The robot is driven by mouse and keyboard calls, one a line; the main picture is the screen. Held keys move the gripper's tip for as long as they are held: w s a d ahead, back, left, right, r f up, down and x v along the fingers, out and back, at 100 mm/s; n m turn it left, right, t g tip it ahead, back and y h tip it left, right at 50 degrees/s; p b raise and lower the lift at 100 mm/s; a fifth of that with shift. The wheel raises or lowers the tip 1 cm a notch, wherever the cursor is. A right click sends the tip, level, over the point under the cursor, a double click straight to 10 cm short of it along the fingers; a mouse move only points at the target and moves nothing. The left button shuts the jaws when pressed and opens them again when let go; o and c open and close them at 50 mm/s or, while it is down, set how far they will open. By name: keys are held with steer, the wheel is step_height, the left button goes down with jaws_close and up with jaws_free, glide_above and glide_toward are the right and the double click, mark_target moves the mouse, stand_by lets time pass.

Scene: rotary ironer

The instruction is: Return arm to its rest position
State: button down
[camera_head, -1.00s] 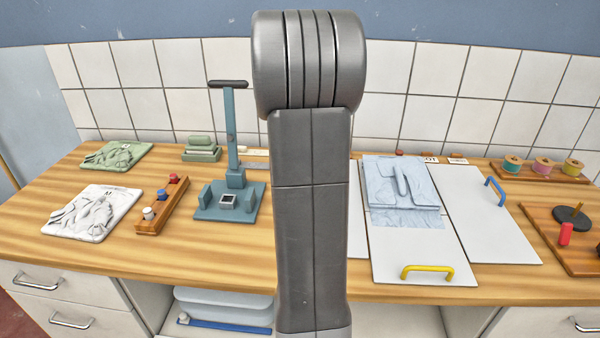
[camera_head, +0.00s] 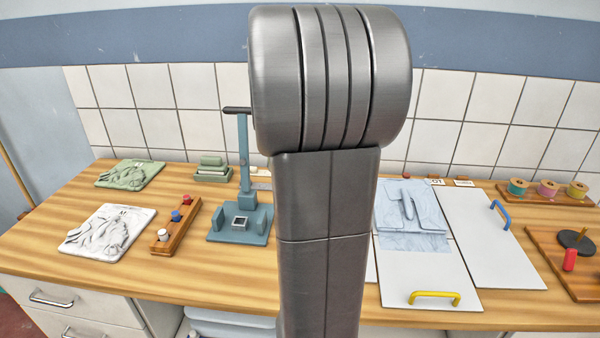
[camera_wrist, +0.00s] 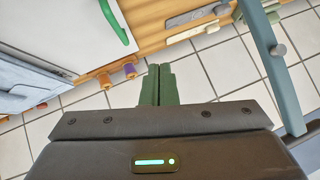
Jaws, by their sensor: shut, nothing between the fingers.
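My gripper (camera_wrist: 160,84) shows in the wrist view with its two green fingers together and nothing between them. It is apart from the counter, with tiles and the wooden counter edge behind it. In the head view my grey arm stands upright in the middle and hides part of the counter and wall; the gripper itself is not visible there.
The wooden counter (camera_head: 215,278) carries a blue-grey press (camera_head: 240,225), a peg rack (camera_head: 176,225), white cloth (camera_head: 108,232) and green cloth (camera_head: 130,174). Right of my arm lie white boards with a yellow handle (camera_head: 435,295), blue cloth (camera_head: 408,208) and thread spools (camera_head: 547,189).

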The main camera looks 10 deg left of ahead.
steer(key=shift+s+a+r, duration=0.2)
steer(key=shift+s+r, duration=0.6)
steer(key=w+f+b, duration=0.1)
steer(key=w+f, duration=0.1)
steer(key=f, duration=0.1)
steer(key=w+d+f+b, duration=0.1)
steer(key=w+f, duration=0.1)
steer(key=f, duration=0.1)
steer(key=w+f+b, duration=0.1)
steer(key=w+f, duration=0.2)
steer(key=shift+d+f+b, duration=0.3)
steer(key=shift+f+b, duration=0.05)
steer(key=shift+d+f+b, duration=0.3)
steer(key=shift+f+b, duration=0.05)
steer(key=shift+f, duration=0.3)
steer(key=shift+r, duration=0.1)
steer(key=shift+r, duration=0.1)
